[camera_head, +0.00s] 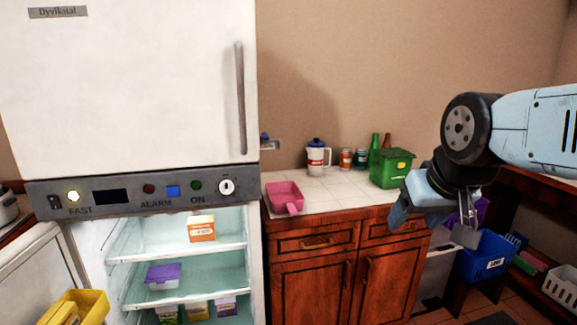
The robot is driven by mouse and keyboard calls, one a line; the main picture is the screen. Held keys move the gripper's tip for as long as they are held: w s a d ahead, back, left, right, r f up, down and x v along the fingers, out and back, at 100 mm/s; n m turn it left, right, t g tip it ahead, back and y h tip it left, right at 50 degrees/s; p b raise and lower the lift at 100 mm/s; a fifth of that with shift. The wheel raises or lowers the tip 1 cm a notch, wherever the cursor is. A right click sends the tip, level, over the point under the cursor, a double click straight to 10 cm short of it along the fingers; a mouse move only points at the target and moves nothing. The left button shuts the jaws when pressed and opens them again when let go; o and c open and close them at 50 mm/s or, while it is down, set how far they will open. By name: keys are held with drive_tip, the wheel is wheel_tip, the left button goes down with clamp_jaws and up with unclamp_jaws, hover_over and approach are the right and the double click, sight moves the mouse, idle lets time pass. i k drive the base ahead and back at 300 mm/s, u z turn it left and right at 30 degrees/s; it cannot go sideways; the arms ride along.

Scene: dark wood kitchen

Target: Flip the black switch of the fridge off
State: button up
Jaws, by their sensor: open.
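The fridge (140,110) is white, with a grey control strip (125,205) across its middle. The black switch (55,202) is a small rocker at the strip's far left, beside a glowing yellowish lamp (74,196) over the word FAST. Its rocker position is too small to tell. My gripper (435,222) is at the right, in front of the counter's right end, far from the strip. It is open, with nothing seen between its fingers.
Below the strip, the lower compartment shows lit shelves (178,253) with boxes. A pink pan (284,197) and green bin (391,167) stand on the tiled counter (335,190). A yellow container (75,308) is at lower left. A blue bin (486,255) stands at right.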

sight(55, 203)
drive_tip(key=u, duration=1.55)
drive_tip(key=k, duration=1.3)
drive_tip(key=u, duration=0.25)
drive_tip(key=i, duration=0.95)
drive_tip(key=u, duration=0.45)
drive_tip(key=i, duration=1.1)
drive_tip(key=z, duration=0.65)
